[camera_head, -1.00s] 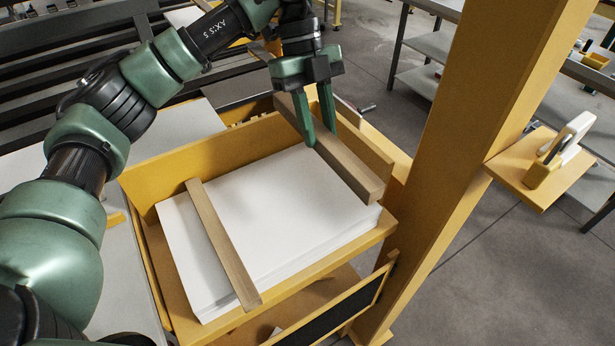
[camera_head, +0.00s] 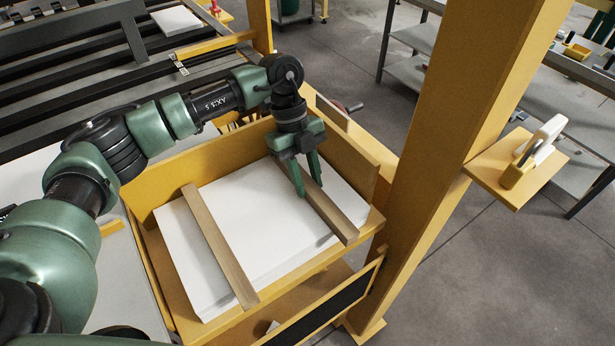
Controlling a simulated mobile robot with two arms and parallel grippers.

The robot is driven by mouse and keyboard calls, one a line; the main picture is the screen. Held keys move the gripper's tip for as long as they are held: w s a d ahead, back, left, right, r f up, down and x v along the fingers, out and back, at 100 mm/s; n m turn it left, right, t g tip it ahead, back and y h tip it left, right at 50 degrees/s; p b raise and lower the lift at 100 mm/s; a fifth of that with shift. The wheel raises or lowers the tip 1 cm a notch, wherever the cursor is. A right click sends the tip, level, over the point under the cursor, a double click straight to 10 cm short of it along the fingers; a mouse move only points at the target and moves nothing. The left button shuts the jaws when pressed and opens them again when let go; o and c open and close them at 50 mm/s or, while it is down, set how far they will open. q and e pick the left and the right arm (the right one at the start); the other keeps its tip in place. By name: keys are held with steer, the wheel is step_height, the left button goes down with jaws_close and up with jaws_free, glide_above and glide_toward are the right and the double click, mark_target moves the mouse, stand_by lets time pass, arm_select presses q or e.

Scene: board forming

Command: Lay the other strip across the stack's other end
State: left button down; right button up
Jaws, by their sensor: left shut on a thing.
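A white stack of sheets (camera_head: 250,222) lies in a yellow open-fronted tray (camera_head: 222,147). One wooden strip (camera_head: 218,245) lies across the stack's left end, its near end reaching past the front edge. The other wooden strip (camera_head: 335,217) is at the stack's right end, roughly parallel to the first. My left gripper (camera_head: 308,187) points down and is shut on this right strip. The strip is at or just above the stack's top; I cannot tell whether it touches. The gripper hides part of it. My right gripper is not in view.
A yellow post (camera_head: 455,130) stands close to the tray's right side. A small yellow shelf (camera_head: 517,168) with a white and yellow tool (camera_head: 535,150) juts from it. A dark panel (camera_head: 325,308) sits below the tray's front.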

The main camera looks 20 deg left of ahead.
arm_select(q)
steer(key=c, duration=1.1)
jaws_free()
steer(key=shift+w+r, duration=0.1)
steer(key=shift+r, duration=0.1)
steer(key=b+v, duration=0.4)
steer(key=v, duration=0.7)
steer(key=shift+a+r+b, duration=0.15)
steer(key=shift+r+b, duration=0.15)
steer(key=shift+b, duration=0.05)
